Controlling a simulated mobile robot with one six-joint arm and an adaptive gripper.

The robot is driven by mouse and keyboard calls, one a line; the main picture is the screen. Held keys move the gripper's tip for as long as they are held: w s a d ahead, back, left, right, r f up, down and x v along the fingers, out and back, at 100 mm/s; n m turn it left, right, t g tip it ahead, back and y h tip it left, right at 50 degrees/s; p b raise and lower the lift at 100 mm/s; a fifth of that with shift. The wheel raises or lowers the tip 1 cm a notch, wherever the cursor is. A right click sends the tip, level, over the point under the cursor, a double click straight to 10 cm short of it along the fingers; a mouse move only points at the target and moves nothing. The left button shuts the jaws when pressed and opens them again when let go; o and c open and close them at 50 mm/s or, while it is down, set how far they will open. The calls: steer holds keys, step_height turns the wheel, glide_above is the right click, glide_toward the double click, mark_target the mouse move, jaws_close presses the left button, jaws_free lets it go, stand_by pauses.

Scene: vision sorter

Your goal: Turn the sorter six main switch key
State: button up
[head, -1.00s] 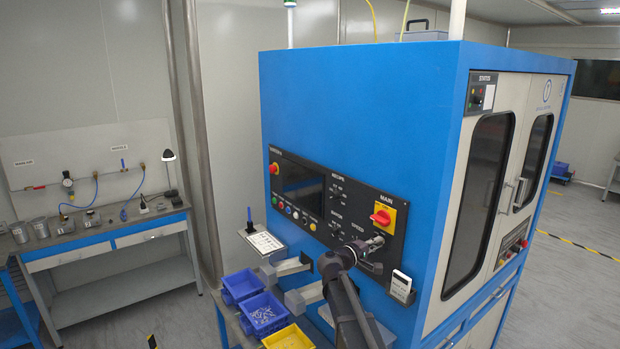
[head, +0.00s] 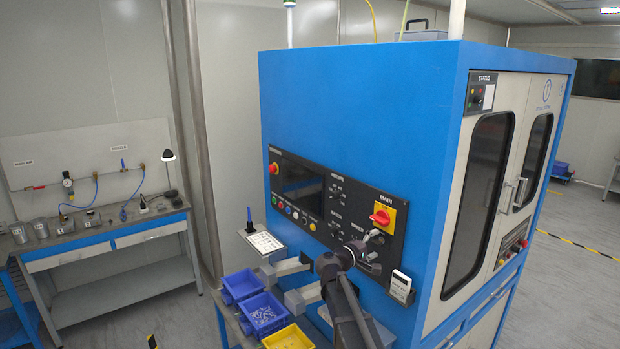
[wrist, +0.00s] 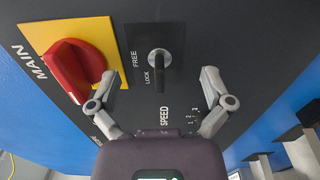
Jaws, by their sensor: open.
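The red main rotary switch (head: 381,216) sits on a yellow plate marked MAIN on the blue cabinet's dark panel. In the wrist view the red knob (wrist: 76,68) is at the upper left. Right of it there, a small black plate holds a round metal key switch (wrist: 160,58) with the words FREE and LOCK on its left side. My gripper (wrist: 160,86) is open and empty, its fingers apart, with the key switch between and beyond them. In the head view my gripper (head: 372,246) is at the panel just below the red switch and hides part of it.
The dark control panel (head: 285,215) has several coloured buttons and a screen. A white device (head: 401,284) hangs right of my gripper. Grey brackets (head: 285,267) and blue bins (head: 242,284) are at the lower left. A workbench (head: 110,240) stands at the far left.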

steer(key=v, duration=0.7)
steer(key=shift+a, duration=0.15)
stand_by(0.6)
steer(key=shift+s, duration=0.15)
steer(key=s+d+f+m+g+y+b, duration=0.3)
steer(key=s+d+f+g+y+b, duration=0.15)
steer(key=s+f, duration=0.7)
steer(key=s+d+f+m+g+y+b, duration=0.4)
steer(key=s+f, duration=0.4)
steer(key=f, duration=0.6)
steer(key=s+a+f+g+y+b, duration=0.2)
steer(key=s+a+f+y+b, duration=0.1)
steer(key=s+a+f+y, duration=0.2)
steer(key=s+y, duration=0.1)
steer(key=s, duration=0.1)
steer(key=shift+s+a+m, duration=0.25)
steer(key=shift+s+m, duration=0.05)
